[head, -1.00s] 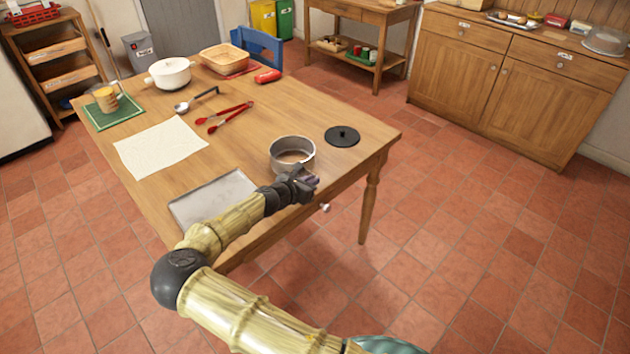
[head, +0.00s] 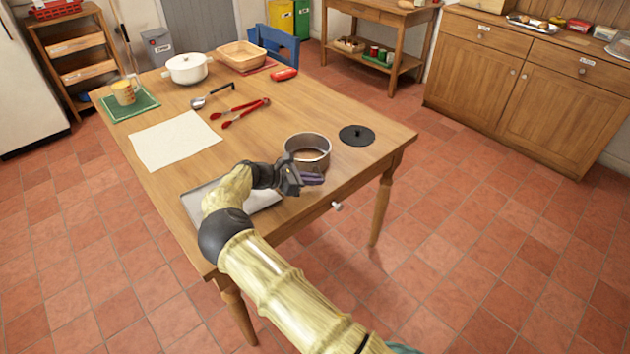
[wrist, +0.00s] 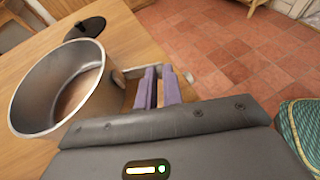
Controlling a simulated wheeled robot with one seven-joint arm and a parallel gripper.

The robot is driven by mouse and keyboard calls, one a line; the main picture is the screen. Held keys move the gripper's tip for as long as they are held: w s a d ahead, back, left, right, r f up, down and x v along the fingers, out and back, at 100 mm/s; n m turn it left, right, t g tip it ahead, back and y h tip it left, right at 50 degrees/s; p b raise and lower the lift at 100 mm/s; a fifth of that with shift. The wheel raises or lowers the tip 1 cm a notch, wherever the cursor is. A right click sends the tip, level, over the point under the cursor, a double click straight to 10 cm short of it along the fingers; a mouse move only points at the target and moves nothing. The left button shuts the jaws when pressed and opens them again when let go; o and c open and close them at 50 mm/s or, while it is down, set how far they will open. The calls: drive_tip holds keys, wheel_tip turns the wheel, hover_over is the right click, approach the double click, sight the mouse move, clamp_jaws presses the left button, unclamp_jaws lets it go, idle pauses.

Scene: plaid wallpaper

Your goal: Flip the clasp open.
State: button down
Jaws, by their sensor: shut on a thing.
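A round grey metal pan (head: 309,139) stands near the front edge of the wooden table; it also fills the left of the wrist view (wrist: 40,105). Its inside shows a brown bottom. A grey metal clasp (wrist: 128,73) shows at the pan's right side in the wrist view, partly hidden by my fingers. My gripper (head: 318,178) is at the pan's near side, its purple fingers (wrist: 159,72) close together beside the pan wall and shut on the clasp. The part between the fingers is mostly hidden, so I cannot tell how far the lever stands out.
A black lid (head: 357,135) lies right of the pan. A grey tray (head: 262,200) lies partly under my arm. Red tongs (head: 243,112), a ladle (head: 212,95) and a white cloth (head: 172,140) lie farther back. A drawer knob (head: 337,205) sticks out below the table edge.

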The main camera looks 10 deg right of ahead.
drive_tip(key=shift+a+g, duration=0.1)
drive_tip(key=shift+g, duration=0.2)
idle(0.5)
idle(0.4)
drive_tip(key=c, duration=1.5)
unclamp_jaws()
drive_tip(key=v, duration=1.7)
drive_tip(key=shift+a+b, duration=0.2)
drive_tip(key=shift+b, duration=0.15)
